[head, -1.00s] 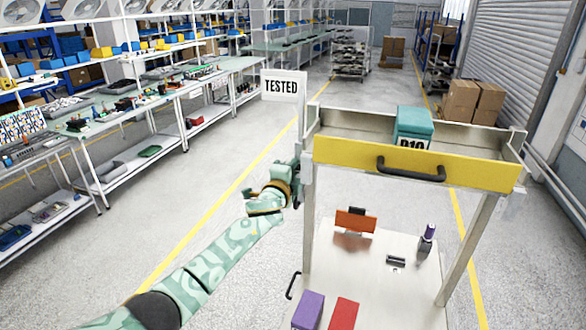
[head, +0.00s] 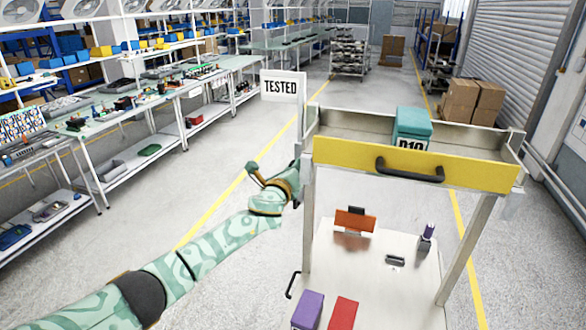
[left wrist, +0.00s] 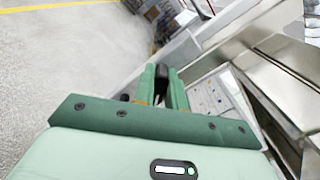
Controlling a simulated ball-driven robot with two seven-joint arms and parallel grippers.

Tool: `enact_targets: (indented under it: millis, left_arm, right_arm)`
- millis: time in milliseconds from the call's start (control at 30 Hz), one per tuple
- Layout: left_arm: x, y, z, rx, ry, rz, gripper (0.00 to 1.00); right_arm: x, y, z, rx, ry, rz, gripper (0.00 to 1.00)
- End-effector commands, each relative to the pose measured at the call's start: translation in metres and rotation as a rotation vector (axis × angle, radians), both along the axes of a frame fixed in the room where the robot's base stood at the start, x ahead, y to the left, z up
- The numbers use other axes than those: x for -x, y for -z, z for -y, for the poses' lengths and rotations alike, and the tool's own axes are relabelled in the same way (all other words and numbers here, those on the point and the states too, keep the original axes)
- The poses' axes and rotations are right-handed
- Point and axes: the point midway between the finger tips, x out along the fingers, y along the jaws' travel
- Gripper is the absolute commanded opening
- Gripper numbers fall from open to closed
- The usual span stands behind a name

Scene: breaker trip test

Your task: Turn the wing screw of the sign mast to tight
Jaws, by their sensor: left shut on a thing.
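The sign mast (head: 302,120) stands at the left corner of the cart, with a white sign (head: 283,87) reading TESTED at its top. My left gripper (head: 295,176) is at the mast's lower part, beside the cart's left post. In the left wrist view my left gripper (left wrist: 161,88) has its two green fingers shut on a dark piece, the wing screw (left wrist: 162,71). Most of the screw is hidden between the fingers, and I cannot make it out in the head view. My right gripper is not in view.
The cart has a yellow front (head: 415,165) with a black handle (head: 410,170) and a teal box (head: 413,128) in its top tray. Its lower shelf (head: 375,280) carries purple, red and orange items. Workbenches (head: 150,105) line the left; the floor between is clear.

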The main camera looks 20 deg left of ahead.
Motion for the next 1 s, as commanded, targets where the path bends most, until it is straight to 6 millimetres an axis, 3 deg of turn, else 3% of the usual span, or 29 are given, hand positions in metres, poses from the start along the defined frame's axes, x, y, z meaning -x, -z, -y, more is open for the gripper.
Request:
enact_targets:
  millis: [500, 1000]
  left_arm:
    - [0.0004, 0.0007, 0.0025, -0.450, 0.001, 0.013, 0.00]
    - [0.0006, 0.0012, 0.0037, -0.648, 0.002, 0.019, 0.00]
  right_arm:
    - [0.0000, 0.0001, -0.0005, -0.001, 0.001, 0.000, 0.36]
    - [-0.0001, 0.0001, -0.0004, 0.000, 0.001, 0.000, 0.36]
